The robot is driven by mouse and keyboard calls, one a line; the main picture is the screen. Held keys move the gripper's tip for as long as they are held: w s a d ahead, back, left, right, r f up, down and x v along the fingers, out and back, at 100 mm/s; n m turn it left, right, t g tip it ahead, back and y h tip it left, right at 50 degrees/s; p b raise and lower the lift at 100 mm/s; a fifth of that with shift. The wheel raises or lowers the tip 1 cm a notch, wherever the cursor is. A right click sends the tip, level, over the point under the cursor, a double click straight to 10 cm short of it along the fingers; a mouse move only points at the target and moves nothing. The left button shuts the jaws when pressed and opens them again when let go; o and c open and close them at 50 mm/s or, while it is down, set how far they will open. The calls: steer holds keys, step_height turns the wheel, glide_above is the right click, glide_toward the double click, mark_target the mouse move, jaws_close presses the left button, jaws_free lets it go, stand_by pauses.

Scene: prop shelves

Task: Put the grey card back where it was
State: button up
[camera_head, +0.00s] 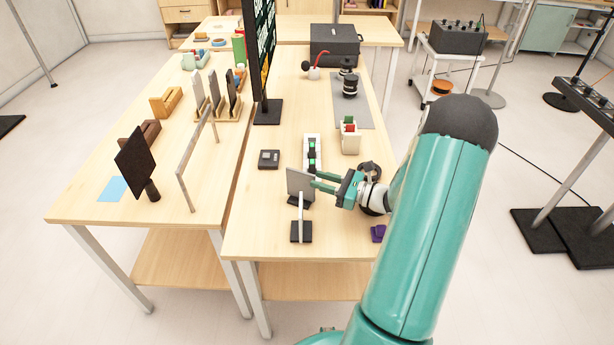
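A small grey card (298,181) stands nearly upright near the front of the right-hand table. A dark base (301,200) shows just below it; I cannot tell whether the card rests in it. My gripper (317,181) reaches in from the right, with its two teal fingers at the card's right edge. The lower finger appears to overlap the card's front. I cannot tell whether the fingers press on the card or only stand around it.
A black-based stand with a pale post (301,231) is just in front of the card. A tall dark screen (262,50) stands behind.

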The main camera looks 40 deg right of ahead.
steer(key=v, duration=0.5)
steer(key=s+a+r+n+g, duration=0.1)
steer(key=a+r+n+g, duration=0.3)
steer(key=a, duration=0.3)
steer(key=s+a+r+n+g, duration=0.1)
steer(key=a+r+n+g, duration=0.25)
steer(key=a+n, duration=0.35)
steer(key=a+r+n+g, duration=0.2)
steer(key=a+n+g, duration=0.25)
steer(key=a, duration=0.35)
steer(key=s+a+r+n+t+h, duration=0.2)
steer(key=s+a+r+n+h, duration=0.6)
steer(key=n, duration=0.6)
step_height(320, 180, up, 2)
steer(key=s+h, duration=0.1)
steer(key=s, duration=0.1)
steer(key=shift+s+a+r, duration=0.2)
steer(key=shift+s+a, duration=0.1)
steer(key=shift+n, duration=0.25)
